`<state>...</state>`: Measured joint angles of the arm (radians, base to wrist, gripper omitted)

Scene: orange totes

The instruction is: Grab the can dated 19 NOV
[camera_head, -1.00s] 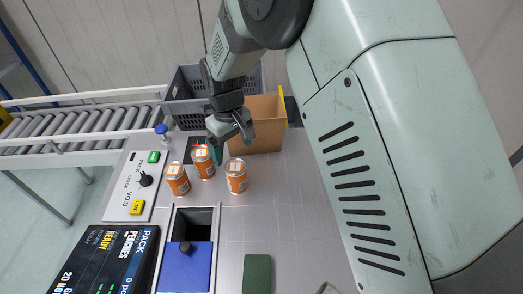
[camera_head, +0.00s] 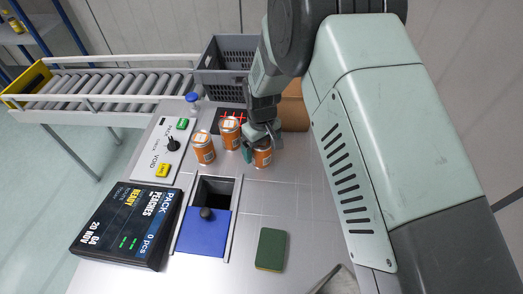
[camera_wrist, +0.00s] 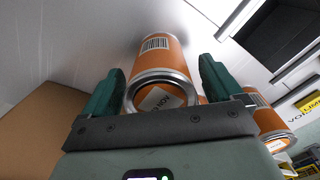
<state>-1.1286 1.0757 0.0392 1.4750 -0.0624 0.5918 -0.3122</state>
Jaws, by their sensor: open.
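Three orange cans stand on the metal table in the head view: a left can (camera_head: 203,148), a middle can (camera_head: 231,134) and a right can (camera_head: 263,157). My gripper (camera_head: 261,146) is open at the right can, partly covering it. In the wrist view the near can (camera_wrist: 160,65) lies between the open green fingers of my gripper (camera_wrist: 162,72), with a gap on each side. A second can (camera_wrist: 270,122) shows beyond the right finger.
A cardboard box (camera_head: 294,113) and grey crate (camera_head: 222,82) stand behind. A black display (camera_head: 127,223) reads PACK PEACHES READY, 20 NOV. A button panel (camera_head: 160,155), a slot with a blue cover (camera_head: 203,233) and a green pad (camera_head: 271,248) are nearby. The front right table is clear.

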